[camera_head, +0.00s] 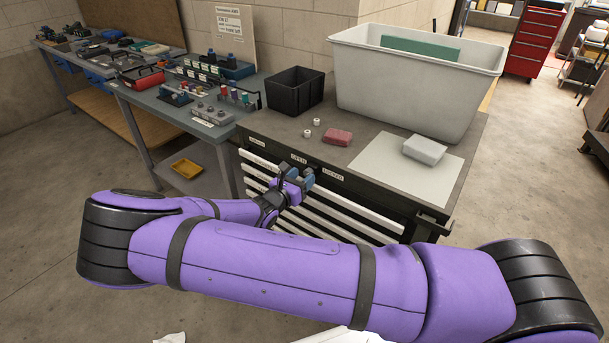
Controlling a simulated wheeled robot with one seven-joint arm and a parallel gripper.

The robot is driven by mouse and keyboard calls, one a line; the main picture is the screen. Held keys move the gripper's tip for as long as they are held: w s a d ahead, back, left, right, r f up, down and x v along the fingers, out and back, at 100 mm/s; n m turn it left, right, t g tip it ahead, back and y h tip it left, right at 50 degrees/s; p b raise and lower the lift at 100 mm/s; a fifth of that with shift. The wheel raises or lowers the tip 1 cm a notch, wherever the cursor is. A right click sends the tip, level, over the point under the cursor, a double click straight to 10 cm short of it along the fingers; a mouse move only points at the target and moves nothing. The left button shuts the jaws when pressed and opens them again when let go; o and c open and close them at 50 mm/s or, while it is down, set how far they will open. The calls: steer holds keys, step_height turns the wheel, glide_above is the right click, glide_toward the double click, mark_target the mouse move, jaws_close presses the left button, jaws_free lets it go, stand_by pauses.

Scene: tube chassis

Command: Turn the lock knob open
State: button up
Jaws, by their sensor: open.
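My gripper (297,177) is open, in front of the upper front edge of the dark drawer cabinet (222,133). Its fingertips are just below two small white labels, an "OPEN" label (299,159) and a "LOCKED" label (333,174). I cannot make out the lock knob; the gripper and fingers cover the part of the cabinet front just below the labels. I cannot tell whether the fingers touch anything there. White drawer fronts (365,221) show below and beside the gripper, and they look shut.
On the cabinet top are a black bin (295,90), a large grey tub (415,80), a red block (337,137), two small white pieces and a grey block (424,149) on a pale sheet. A cluttered workbench (150,98) adjoins at left.

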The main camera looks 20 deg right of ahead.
steer(key=shift+x, duration=0.95)
steer(key=c, duration=0.9)
steer(key=shift+c, duration=0.2)
